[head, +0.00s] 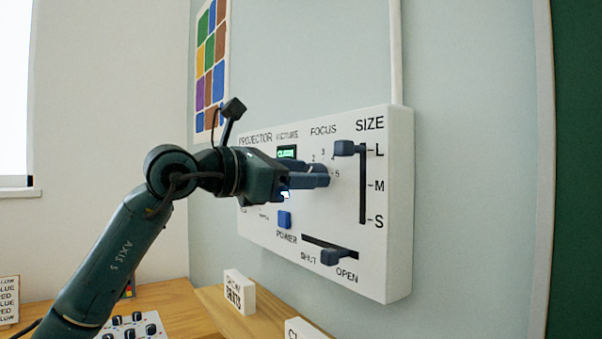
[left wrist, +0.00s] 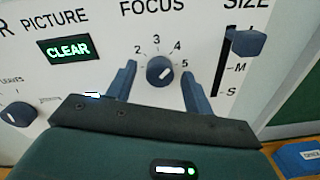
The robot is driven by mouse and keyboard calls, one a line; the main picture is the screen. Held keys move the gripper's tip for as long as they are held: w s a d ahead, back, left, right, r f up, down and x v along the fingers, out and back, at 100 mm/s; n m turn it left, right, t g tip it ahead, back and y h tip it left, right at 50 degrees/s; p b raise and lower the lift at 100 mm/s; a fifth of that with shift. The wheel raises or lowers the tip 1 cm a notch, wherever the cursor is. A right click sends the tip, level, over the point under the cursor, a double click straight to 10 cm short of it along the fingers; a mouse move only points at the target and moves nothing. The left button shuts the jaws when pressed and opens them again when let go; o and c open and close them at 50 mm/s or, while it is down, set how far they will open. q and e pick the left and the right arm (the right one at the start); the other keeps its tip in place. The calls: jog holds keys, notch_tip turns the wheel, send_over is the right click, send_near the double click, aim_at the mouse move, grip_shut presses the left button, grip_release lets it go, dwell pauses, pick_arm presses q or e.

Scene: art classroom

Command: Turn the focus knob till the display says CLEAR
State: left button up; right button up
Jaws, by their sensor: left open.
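The focus knob (left wrist: 160,71) is a round dark-blue knob on the white projector panel, with the numbers 2 to 5 around it. Its white mark slants up and right, towards the 4–5 side. The picture display (left wrist: 69,49) reads CLEAR in green; it also shows in the head view (head: 287,152). My left gripper (left wrist: 160,88) is open, one finger on each side of the knob, with gaps showing between fingers and knob. In the head view my left gripper (head: 325,177) reaches the panel and mostly hides the knob. My right gripper is not in view.
The size slider (head: 345,148) stands at L, right of the knob. A blue power button (head: 284,219) and a shut/open slider (head: 335,257) near OPEN are below. Another knob (left wrist: 18,115) is at left. A wooden ledge (head: 262,322) with labelled blocks lies under the panel.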

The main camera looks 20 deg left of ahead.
pick_arm(q)
jog(key=b+v, duration=0.2)
jog(key=v, duration=1.1)
jog(key=shift+s+f, duration=0.1)
